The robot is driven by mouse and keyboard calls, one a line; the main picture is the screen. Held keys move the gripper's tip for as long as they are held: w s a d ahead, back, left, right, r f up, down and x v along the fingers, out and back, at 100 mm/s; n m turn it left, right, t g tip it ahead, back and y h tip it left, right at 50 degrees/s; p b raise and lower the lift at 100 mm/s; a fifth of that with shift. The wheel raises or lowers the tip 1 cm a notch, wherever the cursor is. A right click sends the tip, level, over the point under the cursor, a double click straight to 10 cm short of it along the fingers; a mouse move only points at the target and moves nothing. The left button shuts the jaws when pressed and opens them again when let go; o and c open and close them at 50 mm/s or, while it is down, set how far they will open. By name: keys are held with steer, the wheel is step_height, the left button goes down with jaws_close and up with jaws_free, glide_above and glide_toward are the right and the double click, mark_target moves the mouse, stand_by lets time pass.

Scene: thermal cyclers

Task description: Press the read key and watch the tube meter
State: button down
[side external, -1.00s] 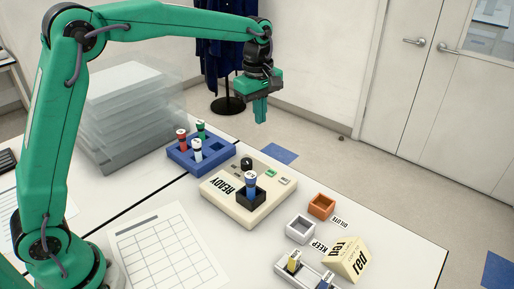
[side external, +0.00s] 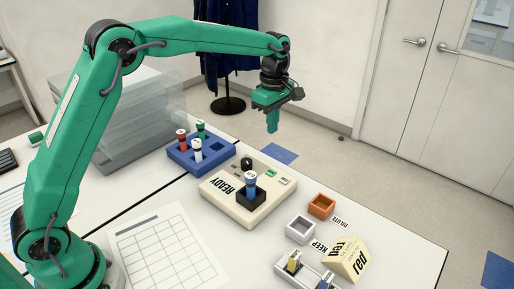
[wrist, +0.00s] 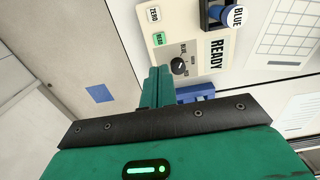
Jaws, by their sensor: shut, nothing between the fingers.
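The cream tube meter (side external: 222,207) sits on the white bench with READY on its face. A blue-labelled tube (side external: 251,184) stands upright in its black holder. The green read key (wrist: 158,39) shows in the wrist view, with the white ZERO key (wrist: 154,14) beyond it and a black dial (wrist: 179,66) nearby. My gripper (side external: 272,130) is shut and empty, fingers pointing down, raised above the bench's far edge behind the meter. In the wrist view my fingertips (wrist: 160,72) appear close below the read key, without visible contact.
A blue rack (side external: 182,166) with several tubes stands left of the meter. A gridded sheet (side external: 165,260) lies in front.

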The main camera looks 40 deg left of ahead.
mark_target(270, 172)
step_height(270, 172, down, 14)
steer(key=shift+r, duration=0.1)
stand_by(0.7)
steer(key=shift+s+f, duration=0.1)
steer(key=shift+f, duration=0.95)
steer(key=shift+r, duration=0.1)
step_height(270, 172, up, 15)
steer(key=shift+w, duration=0.25)
stand_by(0.7)
